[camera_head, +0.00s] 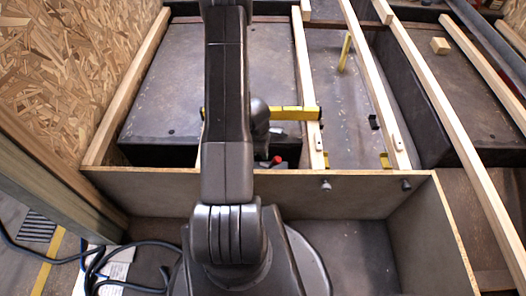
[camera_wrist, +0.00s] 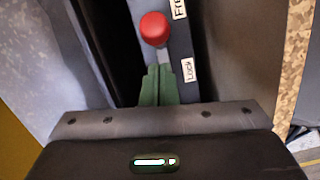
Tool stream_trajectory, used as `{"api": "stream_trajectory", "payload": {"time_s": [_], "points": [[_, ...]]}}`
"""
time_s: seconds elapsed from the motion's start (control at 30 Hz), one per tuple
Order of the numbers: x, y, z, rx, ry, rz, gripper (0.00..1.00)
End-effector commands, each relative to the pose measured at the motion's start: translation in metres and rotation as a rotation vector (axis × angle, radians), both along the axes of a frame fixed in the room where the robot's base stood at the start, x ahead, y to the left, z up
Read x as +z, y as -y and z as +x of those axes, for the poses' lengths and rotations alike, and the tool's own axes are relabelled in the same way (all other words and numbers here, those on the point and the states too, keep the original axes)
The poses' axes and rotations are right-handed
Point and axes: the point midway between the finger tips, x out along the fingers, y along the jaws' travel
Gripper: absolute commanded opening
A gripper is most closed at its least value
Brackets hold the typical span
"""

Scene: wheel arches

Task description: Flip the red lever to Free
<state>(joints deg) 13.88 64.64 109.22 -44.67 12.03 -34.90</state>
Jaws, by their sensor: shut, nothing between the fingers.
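The red lever has a round red knob (camera_wrist: 154,28) on a short grey stem, at the upper middle of the wrist view. Its plate carries a "Free" label (camera_wrist: 180,8) at the top, partly cut off, and a "Lock" label (camera_wrist: 189,70) below. The knob appears level with the space between the labels; I cannot tell its exact setting. My gripper (camera_wrist: 158,72) has green fingers shut and empty, with tips just below the knob in the picture. Whether they touch the stem is unclear. In the head view the red knob (camera_head: 277,159) shows beside my arm, which hides the fingers.
A yellow bar (camera_head: 292,113) lies behind the knob in the head view. Wooden rails (camera_head: 310,90) run lengthwise, and a low panel (camera_head: 300,182) crosses in front. A yellow post (camera_head: 345,52) and a small wooden block (camera_head: 440,46) stand farther back.

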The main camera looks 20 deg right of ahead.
Motion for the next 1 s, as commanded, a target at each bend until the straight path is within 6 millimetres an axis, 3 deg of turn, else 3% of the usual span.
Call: {"api": "stream_trajectory", "payload": {"time_s": [1.0], "points": [[0.000, 0.033, -0.010, -0.001, 0.004, 0.021, 0.00]]}}
